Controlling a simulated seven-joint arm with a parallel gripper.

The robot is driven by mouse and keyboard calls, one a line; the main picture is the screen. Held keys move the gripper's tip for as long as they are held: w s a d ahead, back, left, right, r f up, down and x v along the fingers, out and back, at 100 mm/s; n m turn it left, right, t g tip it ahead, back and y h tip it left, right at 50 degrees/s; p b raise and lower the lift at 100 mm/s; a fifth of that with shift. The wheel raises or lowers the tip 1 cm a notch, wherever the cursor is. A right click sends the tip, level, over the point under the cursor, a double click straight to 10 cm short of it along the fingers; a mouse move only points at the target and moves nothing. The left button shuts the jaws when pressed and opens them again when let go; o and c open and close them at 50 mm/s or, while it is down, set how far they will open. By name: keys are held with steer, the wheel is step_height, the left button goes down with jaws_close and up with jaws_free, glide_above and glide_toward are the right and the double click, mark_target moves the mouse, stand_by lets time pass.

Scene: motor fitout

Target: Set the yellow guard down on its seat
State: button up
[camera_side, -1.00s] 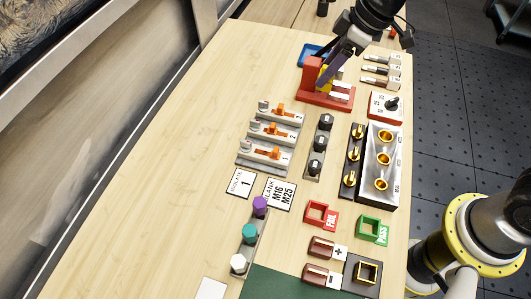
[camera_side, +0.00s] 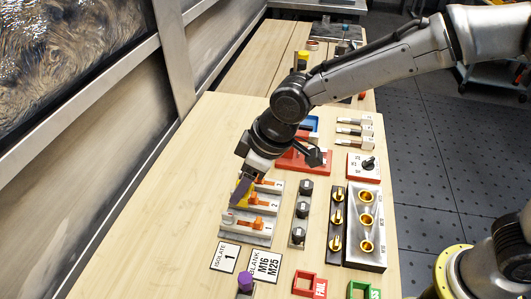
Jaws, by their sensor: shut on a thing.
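My gripper (camera_side: 243,188) is shut on the yellow guard (camera_side: 241,192), of which only a small part shows. It is over the left side of the grey plates with orange levers. The nearest plate (camera_side: 233,234) has a grey knob at its left end, and a plate behind it shows an orange lever (camera_side: 259,204). The far plate is partly hidden by my gripper. I cannot tell whether the guard touches a plate or where its seat is. The red stand (camera_side: 318,165) is behind my gripper, partly hidden by my arm.
A strip of black knobs (camera_side: 300,213) and a metal block with brass cups (camera_side: 372,258) stand to the right. White cards (camera_side: 225,258) lie in front of the plates. The table (camera_side: 165,220) is clear to the left. My arm spans the back.

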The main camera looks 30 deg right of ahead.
steer(key=shift+s+a+f, duration=0.1)
steer(key=shift+s+a, duration=0.4)
steer(key=shift+a, duration=0.1)
steer(key=shift+f, duration=0.15)
glide_above(238, 222)
steer(key=shift+s+d+f, duration=0.15)
steer(key=shift+f, duration=0.8)
steer(key=shift+s+d+f, duration=0.15)
steer(key=shift+f, duration=0.75)
steer(key=shift+s+d+f, duration=0.15)
steer(key=shift+f, duration=0.8)
steer(key=shift+f, duration=1.45)
steer(key=o, duration=1.4)
steer(key=v, duration=1.4)
steer(key=shift+w, duration=0.1)
